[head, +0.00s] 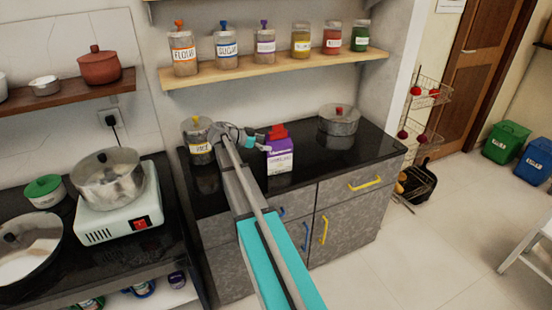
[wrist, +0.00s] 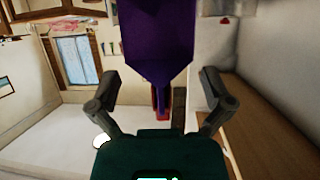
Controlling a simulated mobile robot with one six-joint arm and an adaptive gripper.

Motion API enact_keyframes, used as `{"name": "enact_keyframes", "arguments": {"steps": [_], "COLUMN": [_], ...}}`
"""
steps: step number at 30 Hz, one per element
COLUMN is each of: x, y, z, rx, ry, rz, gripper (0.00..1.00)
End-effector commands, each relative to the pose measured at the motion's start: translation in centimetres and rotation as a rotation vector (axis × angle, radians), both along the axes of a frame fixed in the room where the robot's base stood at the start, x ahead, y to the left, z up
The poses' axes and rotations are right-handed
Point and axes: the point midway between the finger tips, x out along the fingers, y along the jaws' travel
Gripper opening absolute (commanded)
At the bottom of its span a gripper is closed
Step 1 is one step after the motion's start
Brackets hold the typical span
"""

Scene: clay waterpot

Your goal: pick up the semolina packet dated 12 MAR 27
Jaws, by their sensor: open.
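A purple and white packet (head: 280,157) stands upright on the dark counter in the head view. Its label looks like semolina, but the date is too small to read. Something red (head: 278,132) shows right behind or above it. My gripper (head: 262,138) is at the packet's upper left, pointing right. In the wrist view my gripper (wrist: 160,78) is open, with its fingers apart to either side. A purple shape (wrist: 157,38), apparently the packet, fills the upper middle ahead of the fingers. I cannot tell whether it lies between them.
A lidded jar (head: 199,142) stands left of my gripper, close to my wrist. A lidded pot (head: 339,120) stands to the right on the counter (head: 362,150). A shelf (head: 280,67) with several labelled jars hangs above. Bare counter lies between packet and pot.

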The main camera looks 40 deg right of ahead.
Motion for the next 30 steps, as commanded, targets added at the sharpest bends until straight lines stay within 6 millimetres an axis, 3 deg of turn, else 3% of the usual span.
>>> {"name": "enact_keyframes", "arguments": {"steps": [10, 28, 30], "x": [-0.9, -1.0, -1.0], "y": [-3.1, -3.3, -3.3], "z": [-1.6, -1.6, -1.6], "rx": [0.0, 0.0, 0.0], "ry": [-0.001, -0.001, -0.001], "rz": [0.001, 0.001, 0.001], "gripper": [1.0, 1.0, 0.89]}}
